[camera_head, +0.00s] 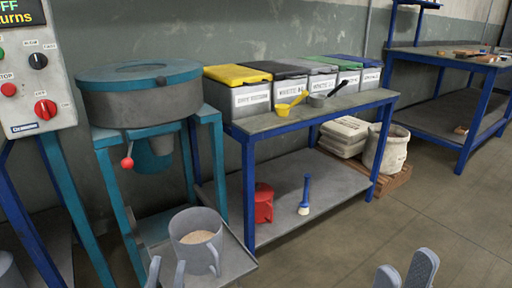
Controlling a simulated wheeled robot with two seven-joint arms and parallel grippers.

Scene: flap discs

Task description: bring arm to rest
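My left gripper (167,270) shows at the bottom edge, in front of the grey jug. Its two grey fingers stand apart with nothing seen between them. My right gripper (405,268) shows at the bottom right over the floor. Its fingers are also apart and look empty. The arms behind both grippers are out of view. The grey jug (196,248) stands upright on a grey tray (236,262) and holds beige powder. Whether the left fingers touch the jug cannot be told.
A teal-framed mixer (140,105) and a control panel (35,75) stand at left.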

